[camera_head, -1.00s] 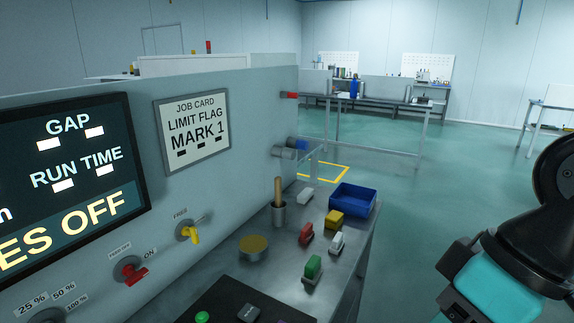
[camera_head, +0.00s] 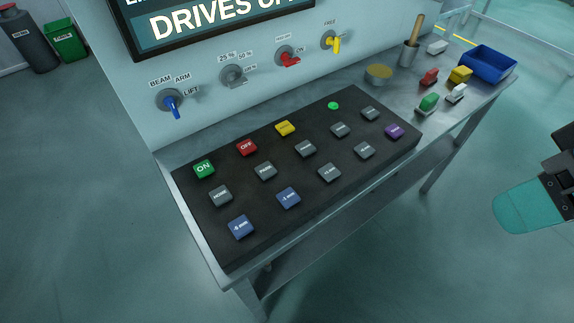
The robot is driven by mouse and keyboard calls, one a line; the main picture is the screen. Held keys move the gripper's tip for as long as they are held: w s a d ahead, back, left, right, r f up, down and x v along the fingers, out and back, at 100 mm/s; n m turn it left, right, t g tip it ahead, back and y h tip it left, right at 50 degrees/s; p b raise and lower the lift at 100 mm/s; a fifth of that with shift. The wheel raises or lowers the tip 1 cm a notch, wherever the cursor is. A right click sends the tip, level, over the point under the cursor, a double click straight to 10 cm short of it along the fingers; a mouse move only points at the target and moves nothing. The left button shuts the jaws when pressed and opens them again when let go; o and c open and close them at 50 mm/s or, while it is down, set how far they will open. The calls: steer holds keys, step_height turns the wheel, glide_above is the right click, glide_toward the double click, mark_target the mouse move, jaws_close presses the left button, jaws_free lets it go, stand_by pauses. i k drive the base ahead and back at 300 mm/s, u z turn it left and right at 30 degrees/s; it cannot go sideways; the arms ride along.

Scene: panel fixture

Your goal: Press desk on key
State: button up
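The desk's green ON key (camera_head: 204,169) sits at the back left corner of the black key panel (camera_head: 250,254), with its label facing up. The red OFF key (camera_head: 247,147) is to its right, and a yellow key (camera_head: 285,128) is further along the same row. Nothing covers the ON key.
Grey, blue and purple keys fill the panel, with a small green round light (camera_head: 334,105). Rotary switches, including a blue one (camera_head: 171,104), line the wall below the DRIVES display (camera_head: 228,22). A blue tray (camera_head: 488,62) and small blocks stand right. Floor in front is clear.

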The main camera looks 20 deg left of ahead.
mark_target(204, 167)
steer(key=u, duration=1.95)
steer(key=k, duration=0.7)
steer(key=z, duration=0.85)
steer(key=i, duration=1)
steer(key=u, duration=0.05)
